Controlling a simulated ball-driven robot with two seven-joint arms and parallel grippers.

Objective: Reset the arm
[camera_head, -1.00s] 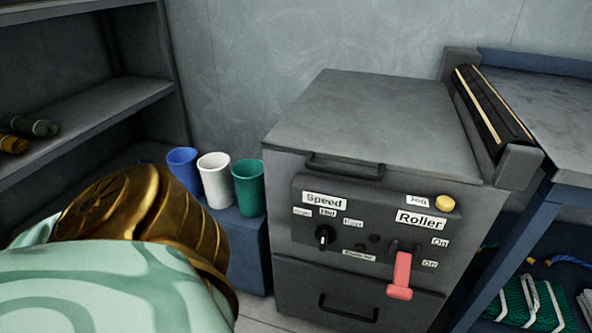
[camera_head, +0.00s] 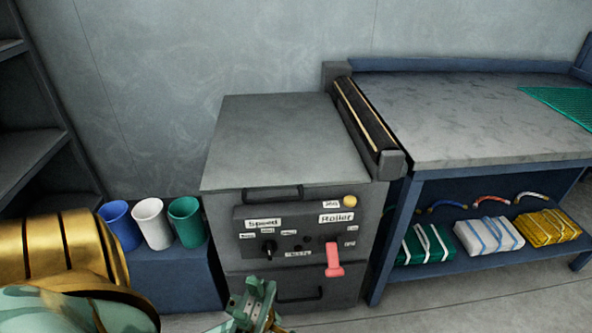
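My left arm, gold and pale green, fills the lower left corner. My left gripper (camera_head: 252,302), small and green, is at the bottom edge in front of the cabinet's lower drawer. It seems empty, but its finger gap is too small and cut off to read. My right gripper is out of view. The grey cabinet (camera_head: 275,140) carries a control panel with a Speed knob (camera_head: 269,248), a yellow Jog button (camera_head: 350,202) and a red Roller lever (camera_head: 333,262) that hangs downward.
Blue, white and green cups (camera_head: 153,224) stand on a low blue box left of the cabinet. A workbench (camera_head: 450,110) with a roller (camera_head: 366,118) at its left end stands right. Netting bundles (camera_head: 487,236) lie on its lower shelf. Floor is clear at lower right.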

